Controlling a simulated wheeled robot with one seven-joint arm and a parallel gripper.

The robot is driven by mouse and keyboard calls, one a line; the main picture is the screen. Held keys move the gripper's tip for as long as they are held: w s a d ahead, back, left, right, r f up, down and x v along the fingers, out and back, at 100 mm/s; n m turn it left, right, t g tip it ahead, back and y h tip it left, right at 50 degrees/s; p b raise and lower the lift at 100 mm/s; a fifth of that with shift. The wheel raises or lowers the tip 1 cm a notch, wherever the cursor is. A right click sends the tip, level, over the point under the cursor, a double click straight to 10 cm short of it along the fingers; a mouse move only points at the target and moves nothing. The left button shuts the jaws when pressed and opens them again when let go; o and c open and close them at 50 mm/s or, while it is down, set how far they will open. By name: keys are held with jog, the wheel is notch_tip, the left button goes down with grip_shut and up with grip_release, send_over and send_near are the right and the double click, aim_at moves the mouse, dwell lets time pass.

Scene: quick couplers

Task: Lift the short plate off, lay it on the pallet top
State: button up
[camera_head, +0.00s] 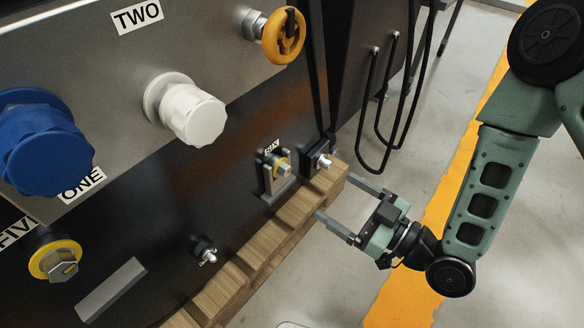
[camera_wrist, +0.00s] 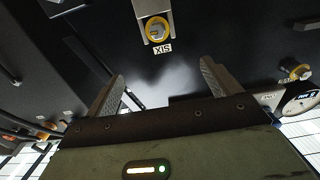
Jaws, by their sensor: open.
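A short grey plate (camera_head: 280,187) stands upright against the dark panel at the yellow-ringed fitting labelled SIX (camera_head: 281,166). I take it for the short plate; how it is held there is hidden. It also shows at the top of the wrist view (camera_wrist: 151,9), with the fitting's yellow ring (camera_wrist: 156,29). The wooden pallet (camera_head: 262,243) lies along the panel's foot, its slatted top bare where seen. My gripper (camera_head: 335,207) is open and empty, beside the pallet's right edge. Its fingers point towards the panel, apart from the plate.
A black block with a silver coupler (camera_head: 322,160) sits right of the plate. A small coupler (camera_head: 206,254) and a longer grey bar (camera_head: 110,290) are lower left. Black hoses (camera_head: 374,125) hang behind my gripper. The floor (camera_head: 345,265) by the pallet is clear.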

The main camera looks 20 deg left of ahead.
aim_at(280, 162)
jog(key=b+x, duration=0.4)
jog(key=x, duration=0.9)
jog(key=shift+w+a+b, duration=0.1)
jog(key=shift+a+b, duration=0.1)
jog(key=shift+b, duration=0.1)
jog(key=shift+w+a, duration=0.25)
jog(key=shift+a, duration=0.25)
jog(key=c, duration=1.2)
